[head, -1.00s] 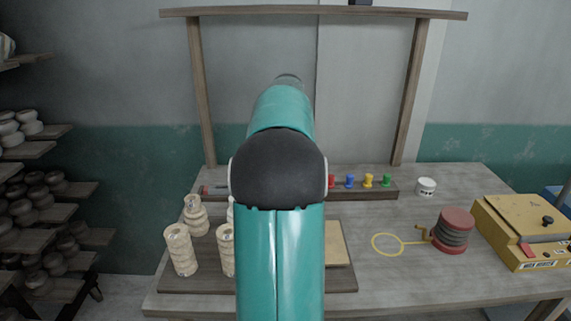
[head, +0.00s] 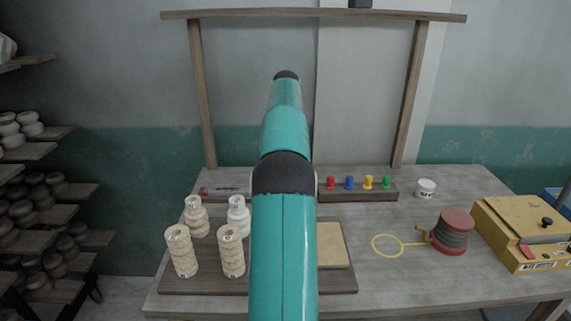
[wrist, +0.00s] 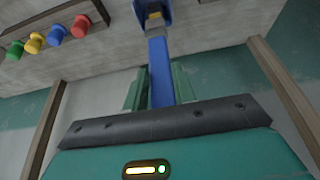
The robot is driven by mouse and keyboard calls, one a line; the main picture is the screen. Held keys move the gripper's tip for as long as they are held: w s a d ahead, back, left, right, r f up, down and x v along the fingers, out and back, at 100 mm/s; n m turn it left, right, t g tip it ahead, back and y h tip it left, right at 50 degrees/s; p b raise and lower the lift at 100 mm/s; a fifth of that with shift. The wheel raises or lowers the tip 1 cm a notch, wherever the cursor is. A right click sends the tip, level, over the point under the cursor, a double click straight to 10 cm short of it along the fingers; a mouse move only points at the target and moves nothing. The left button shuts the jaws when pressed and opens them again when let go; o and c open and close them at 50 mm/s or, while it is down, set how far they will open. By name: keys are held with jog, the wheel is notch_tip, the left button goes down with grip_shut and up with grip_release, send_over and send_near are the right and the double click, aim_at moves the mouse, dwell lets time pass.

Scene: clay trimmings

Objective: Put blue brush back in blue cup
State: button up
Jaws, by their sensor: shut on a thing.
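My gripper (wrist: 158,84) shows in the wrist view, its green fingers shut on a long blue handle, the blue brush (wrist: 160,66). The brush points away from the fingers toward the top of the picture. At its far end is a grey band, then a wider blue part with a yellow patch, cut by the frame edge. I cannot tell whether that part is the brush's head or the blue cup. In the head view my arm hides the gripper and brush, and I cannot make out a blue cup for certain.
A wooden rack (head: 358,194) carries red, blue (head: 349,182), yellow and green pegs. Several ribbed clay pieces (head: 182,252) and a white bottle (head: 239,215) stand front left. A white pot (head: 426,188), yellow loop (head: 388,246), red-topped spool (head: 453,232) and yellow box (head: 520,230) are at right.

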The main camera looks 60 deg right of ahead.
notch_tip(320, 180, down, 10)
jog(key=shift+d+f, duration=0.15)
jog(key=shift+f, duration=0.1)
dwell(0.3)
jog(key=shift+w, duration=0.1)
jog(key=o, duration=1)
jog(key=shift+r, duration=0.1)
jog(key=v, duration=1.2)
